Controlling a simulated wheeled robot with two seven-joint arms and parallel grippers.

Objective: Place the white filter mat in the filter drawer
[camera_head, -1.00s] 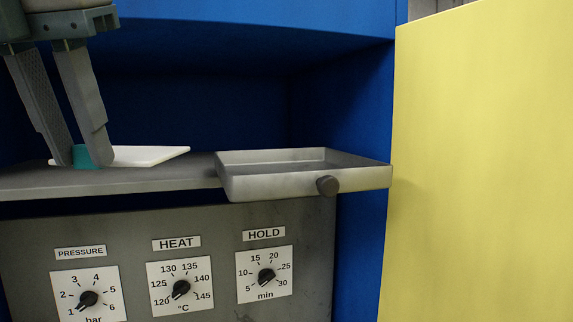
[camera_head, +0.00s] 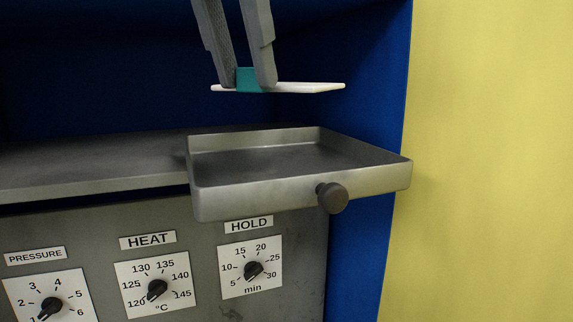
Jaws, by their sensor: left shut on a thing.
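The white filter mat (camera_head: 312,87) is a thin flat sheet with a teal tab (camera_head: 249,80). My left gripper (camera_head: 251,82) comes down from the top and is shut on the teal tab. It holds the mat roughly level in the air, above the back part of the filter drawer in the picture. The filter drawer (camera_head: 300,191) is a shallow grey metal tray with a dark round knob (camera_head: 332,198) on its front. It is pulled out, and the visible part of its inside is empty. My right gripper is not in view.
A grey metal shelf (camera_head: 90,170) lies left of the drawer and is bare. Below is a panel with pressure, heat and hold dials (camera_head: 252,270). Blue walls enclose the back and right side. A yellow panel (camera_head: 490,160) stands at the right.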

